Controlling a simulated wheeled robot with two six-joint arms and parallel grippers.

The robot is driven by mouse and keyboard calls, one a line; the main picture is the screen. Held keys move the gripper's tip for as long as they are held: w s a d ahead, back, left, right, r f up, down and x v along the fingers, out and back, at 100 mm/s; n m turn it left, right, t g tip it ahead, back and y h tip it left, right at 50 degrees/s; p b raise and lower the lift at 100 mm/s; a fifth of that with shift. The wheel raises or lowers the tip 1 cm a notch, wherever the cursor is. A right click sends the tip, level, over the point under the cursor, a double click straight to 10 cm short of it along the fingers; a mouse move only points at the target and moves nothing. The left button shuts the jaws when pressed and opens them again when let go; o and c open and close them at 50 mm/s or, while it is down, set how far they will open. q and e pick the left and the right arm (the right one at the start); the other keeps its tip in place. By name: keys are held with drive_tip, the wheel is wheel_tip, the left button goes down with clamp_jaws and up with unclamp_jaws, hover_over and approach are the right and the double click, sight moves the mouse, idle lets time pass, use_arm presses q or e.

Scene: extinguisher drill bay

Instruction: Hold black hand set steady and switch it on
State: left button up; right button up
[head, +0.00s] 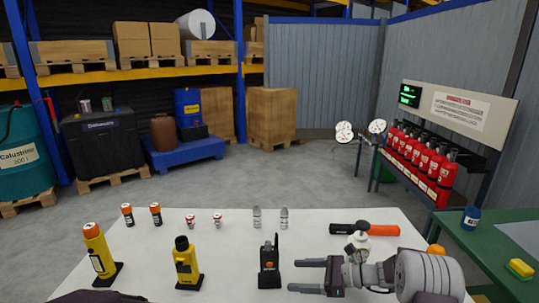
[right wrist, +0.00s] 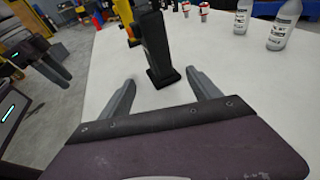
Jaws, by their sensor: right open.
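The black hand set (head: 268,262) stands upright on the white table near its front middle, with a short antenna and an orange mark on its front. My right gripper (head: 300,275) is open just to the right of it, fingers pointing left at it. In the right wrist view the hand set (right wrist: 155,48) stands ahead, in line with the gap between the open fingers (right wrist: 160,92), apparently untouched. My left gripper (right wrist: 45,65) shows at the left of the right wrist view, its two fingers apart and empty. Its fingertips are out of the head view.
A yellow-and-black device (head: 186,265) and a yellow torch-like device (head: 98,252) stand left of the hand set. Small bottles (head: 257,217) and canisters stand behind. A black-and-orange tool (head: 365,229) lies at the back right. The table between is clear.

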sight(273, 275)
drive_tip(key=b+x, duration=0.1)
drive_tip(key=x, duration=0.1)
drive_tip(key=b+x, duration=0.1)
drive_tip(key=x, duration=0.2)
drive_tip(key=shift+f, duration=0.25)
use_arm(q)
drive_tip(key=shift+f, duration=1.5)
use_arm(e)
drive_tip(key=shift+x, duration=1.9)
drive_tip(key=shift+r, duration=0.2)
drive_tip(key=shift+c, duration=0.2)
clamp_jaws()
use_arm(q)
clamp_jaws()
